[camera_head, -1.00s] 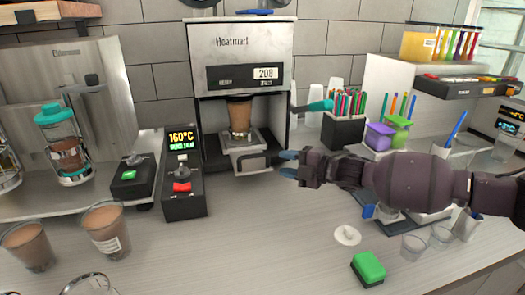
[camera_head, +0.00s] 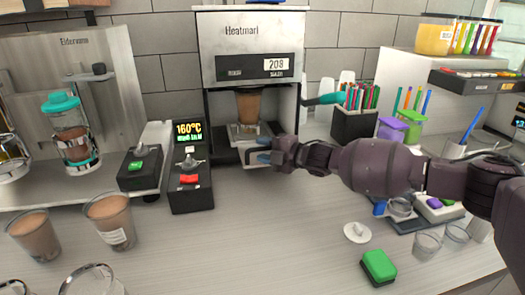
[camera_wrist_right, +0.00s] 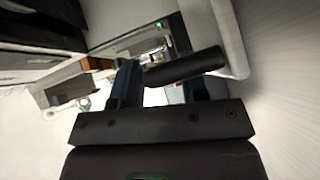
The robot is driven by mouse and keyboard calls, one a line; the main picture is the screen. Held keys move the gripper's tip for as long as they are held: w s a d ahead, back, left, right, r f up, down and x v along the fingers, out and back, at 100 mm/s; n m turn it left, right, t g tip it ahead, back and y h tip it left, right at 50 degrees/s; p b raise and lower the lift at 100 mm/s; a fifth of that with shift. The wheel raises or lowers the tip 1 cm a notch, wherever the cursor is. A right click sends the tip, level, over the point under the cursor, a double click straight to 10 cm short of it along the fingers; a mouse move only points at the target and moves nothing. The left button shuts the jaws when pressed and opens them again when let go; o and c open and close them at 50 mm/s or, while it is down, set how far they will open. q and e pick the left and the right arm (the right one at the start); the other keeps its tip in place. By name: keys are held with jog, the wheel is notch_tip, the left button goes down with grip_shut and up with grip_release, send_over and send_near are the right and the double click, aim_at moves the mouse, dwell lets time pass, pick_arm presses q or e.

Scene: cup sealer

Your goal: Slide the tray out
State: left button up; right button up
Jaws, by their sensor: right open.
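The sealer (camera_head: 252,35) stands at the back centre in the head view. Its light grey tray (camera_head: 263,130) sits in the lower opening, with a brown cup (camera_head: 249,105) standing in it, upright. My right gripper (camera_head: 262,151) is at the tray's front, at its handle, which it partly hides. In the right wrist view, the open blue fingers (camera_wrist_right: 160,90) are close to the dark handle bar (camera_wrist_right: 185,66). The bar crosses from the gap to beyond the right finger; I cannot tell whether it touches them. My left gripper is not in view.
A control box with a red button (camera_head: 189,179) stands left of the sealer. A teal-tipped lever (camera_head: 325,99) is on its right side. A black pen holder (camera_head: 354,124) stands right. Filled cups (camera_head: 110,220) stand front left. The counter's front middle is clear.

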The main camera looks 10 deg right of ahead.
jog(key=shift+w+a, duration=0.2)
jog(key=shift+c, duration=0.4)
grip_shut()
